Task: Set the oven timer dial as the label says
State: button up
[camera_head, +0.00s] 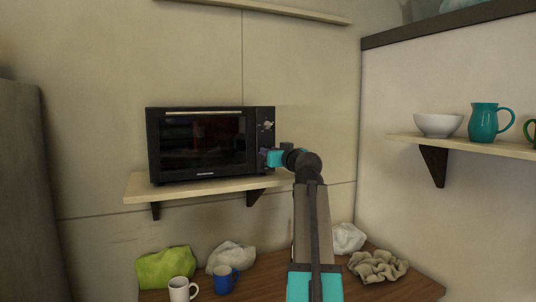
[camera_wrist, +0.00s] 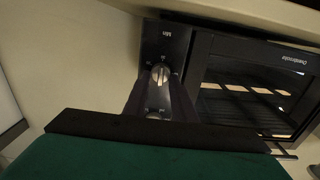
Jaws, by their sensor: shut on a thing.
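The black oven (camera_head: 205,145) stands on a wooden wall shelf, with its control panel at its right end. My gripper (camera_head: 265,156) is at the lower part of that panel in the head view and hides the lower dial there. In the wrist view, where the oven appears upside down, my gripper (camera_wrist: 160,80) is shut on a silver-grey dial (camera_wrist: 159,74), one finger on each side. "Min" is printed on the panel beside this dial, with small marks around it too small to read. I see no readable setting label.
The shelf (camera_head: 195,188) is under the oven. At right, a shelf (camera_head: 470,144) holds a white bowl (camera_head: 438,125) and a teal mug (camera_head: 484,122). Below, a wooden counter (camera_head: 405,291) holds crumpled cloths, a white mug (camera_head: 181,290) and a blue mug (camera_head: 222,281).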

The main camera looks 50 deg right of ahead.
jog(key=o, duration=1)
jog(key=shift+a, duration=0.15)
jog(key=shift+b+v, duration=2.2)
jog(key=shift+v, duration=4.65)
jog(key=shift+f, duration=0.1)
